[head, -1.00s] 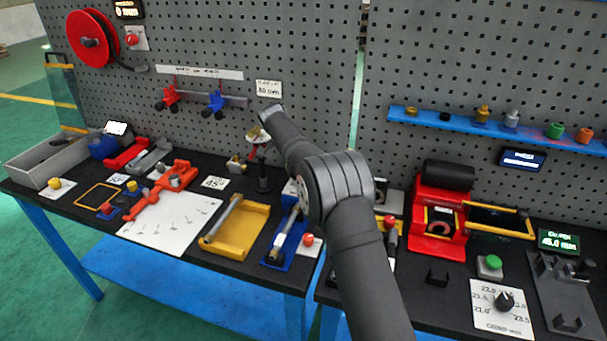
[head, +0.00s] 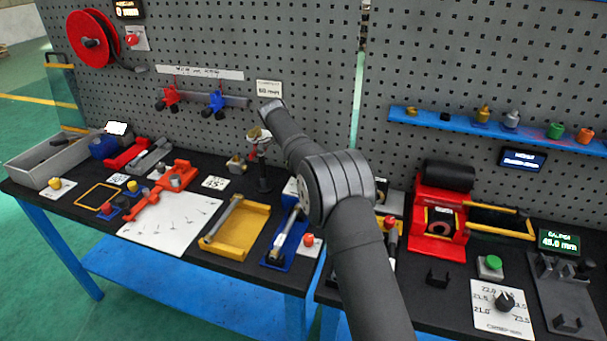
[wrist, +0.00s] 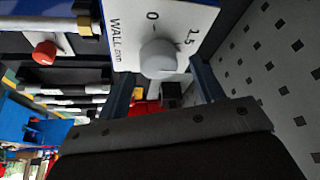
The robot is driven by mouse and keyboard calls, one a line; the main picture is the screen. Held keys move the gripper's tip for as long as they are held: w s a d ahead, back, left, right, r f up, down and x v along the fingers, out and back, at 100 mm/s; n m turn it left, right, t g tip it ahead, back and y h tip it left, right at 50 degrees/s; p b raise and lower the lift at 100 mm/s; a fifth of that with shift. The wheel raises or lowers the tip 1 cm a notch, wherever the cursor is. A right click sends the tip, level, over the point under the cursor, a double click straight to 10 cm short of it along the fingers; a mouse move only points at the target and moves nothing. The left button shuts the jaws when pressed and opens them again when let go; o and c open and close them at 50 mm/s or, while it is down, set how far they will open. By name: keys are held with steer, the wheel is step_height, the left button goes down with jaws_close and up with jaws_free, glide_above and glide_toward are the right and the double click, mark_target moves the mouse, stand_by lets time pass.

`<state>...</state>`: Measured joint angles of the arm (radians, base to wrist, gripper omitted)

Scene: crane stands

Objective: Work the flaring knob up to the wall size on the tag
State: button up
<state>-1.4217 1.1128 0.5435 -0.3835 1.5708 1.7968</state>
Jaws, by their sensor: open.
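The flaring knob (wrist: 158,57) is a round light-grey knob on a white dial plate (wrist: 125,48) in the wrist view. The plate is lettered WALL mm, with a 0 and a higher mark partly readable. My gripper (wrist: 162,80) is open, with its two dark fingers apart near the knob and one finger toward each side. I cannot tell whether either finger touches it. In the head view my arm hides the knob and the gripper. A small white tag (head: 268,89) hangs on the pegboard; its print is too small to read surely.
A red machine (head: 440,215) with a black roller stands right of my arm. A yellow tray (head: 240,235) and a blue holder (head: 287,240) lie to the left. A red button (wrist: 45,52) is close to the dial plate. The pegboard (wrist: 275,75) rises close by.

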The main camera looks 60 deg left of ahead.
steer(key=r, duration=0.3)
steer(key=shift+w+d+r, duration=0.2)
steer(key=shift+w+d, duration=0.05)
steer(key=w+d+r, duration=0.6)
steer(key=w+d, duration=0.1)
steer(key=d, duration=0.1)
steer(key=shift+w+r, duration=0.15)
steer(key=shift+w, duration=0.1)
steer(key=s+a+r+n+g+y, duration=0.1)
steer(key=s+r+n+y, duration=0.15)
steer(key=s+n, duration=0.45)
steer(key=s+a+r+n+g+y, duration=0.1)
steer(key=s+r+n+g+y, duration=0.15)
steer(key=n, duration=0.85)
steer(key=shift+t+y, duration=0.45)
steer(key=shift+y, duration=0.05)
steer(key=x, duration=1.7)
steer(key=shift+s+d+f, duration=0.2)
steer(key=shift+d, duration=0.1)
